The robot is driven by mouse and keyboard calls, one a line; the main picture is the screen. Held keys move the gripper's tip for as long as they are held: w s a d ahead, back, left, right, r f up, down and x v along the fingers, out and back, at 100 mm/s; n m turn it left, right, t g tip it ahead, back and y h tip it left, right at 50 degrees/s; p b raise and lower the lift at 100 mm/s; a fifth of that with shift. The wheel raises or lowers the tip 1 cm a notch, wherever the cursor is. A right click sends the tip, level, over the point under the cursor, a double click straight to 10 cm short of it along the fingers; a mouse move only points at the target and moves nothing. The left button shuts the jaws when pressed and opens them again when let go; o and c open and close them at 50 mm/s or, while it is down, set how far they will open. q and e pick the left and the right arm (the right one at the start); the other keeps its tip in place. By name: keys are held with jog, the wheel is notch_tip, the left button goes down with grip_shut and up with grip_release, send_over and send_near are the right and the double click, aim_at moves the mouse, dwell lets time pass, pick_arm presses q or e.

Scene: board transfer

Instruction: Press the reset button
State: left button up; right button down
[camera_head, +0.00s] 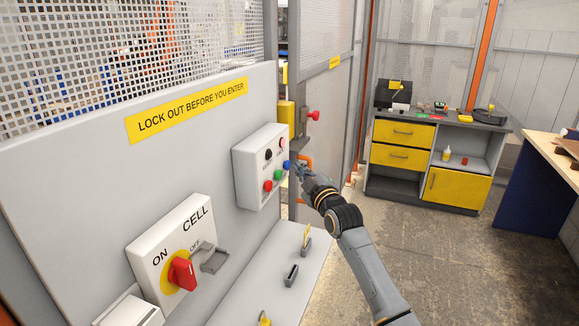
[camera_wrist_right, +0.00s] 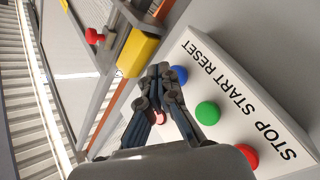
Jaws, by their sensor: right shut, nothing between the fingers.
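The white control box (camera_head: 251,178) hangs on the grey panel. It carries a blue button (camera_head: 287,164), a green button (camera_head: 278,174) and a red button (camera_head: 268,187). In the right wrist view the blue button (camera_wrist_right: 179,74) is beside the word RESET, and the green (camera_wrist_right: 208,113) and red (camera_wrist_right: 248,156) buttons are beside START and STOP. My right gripper (camera_head: 297,167) is shut and empty, its tips close beside the blue button. In the wrist view its fingertips (camera_wrist_right: 160,70) lie next to that button; I cannot tell whether they touch. My left gripper is not in view.
A red rotary switch (camera_head: 182,273) labelled CELL sits lower left on the panel, with a grey hasp beside it. A shelf (camera_head: 265,287) juts out below the box. A yellow unit with a red knob (camera_head: 314,115) is behind the box. Yellow-drawer cabinets (camera_head: 403,132) stand farther back.

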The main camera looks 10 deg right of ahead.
jog(key=shift+w+a, duration=0.15)
jog(key=shift+a, duration=0.1)
jog(key=shift+w+a, duration=0.25)
jog(key=shift+a, duration=0.1)
dwell(0.7)
jog(key=shift+d, duration=0.1)
jog(key=shift+s+d+p, duration=0.3)
jog(key=shift+s+d, duration=0.25)
jog(key=shift+d, duration=0.05)
dwell(0.3)
jog(key=shift+s+d+p, duration=0.4)
jog(key=shift+s+d, duration=0.3)
jog(key=shift+d, duration=0.35)
jog(key=shift+s+d+p, duration=0.35)
jog(key=shift+s+d, duration=0.35)
jog(key=shift+d, duration=0.35)
